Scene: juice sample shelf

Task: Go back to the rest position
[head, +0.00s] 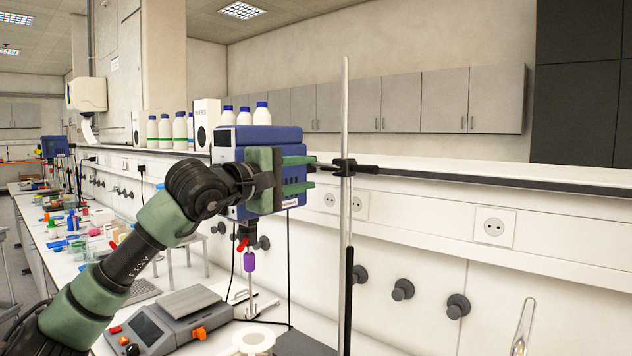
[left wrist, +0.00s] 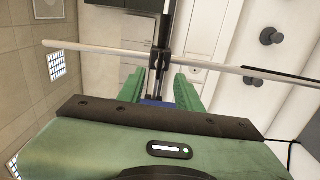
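My left arm comes in from the left in the head view, with its gripper (head: 308,174) raised in front of a blue overhead stirrer unit. The gripper points to the right, toward an upright metal rod (head: 346,110) with a black clamp (head: 345,167). In the left wrist view the two green fingers (left wrist: 162,82) stand apart with a gap between them. The gripper looks open and empty. The rod and clamp show just beyond the fingertips; whether they touch is not clear. My right gripper is in neither view.
The blue stirrer unit (head: 262,135) is partly hidden behind my gripper. Below are a grey hotplate (head: 168,325) and a white round container (head: 253,343). A glass tube (head: 523,328) stands at the lower right. White bottles (head: 262,114) line the shelf. Dark knobs stick out of the wall.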

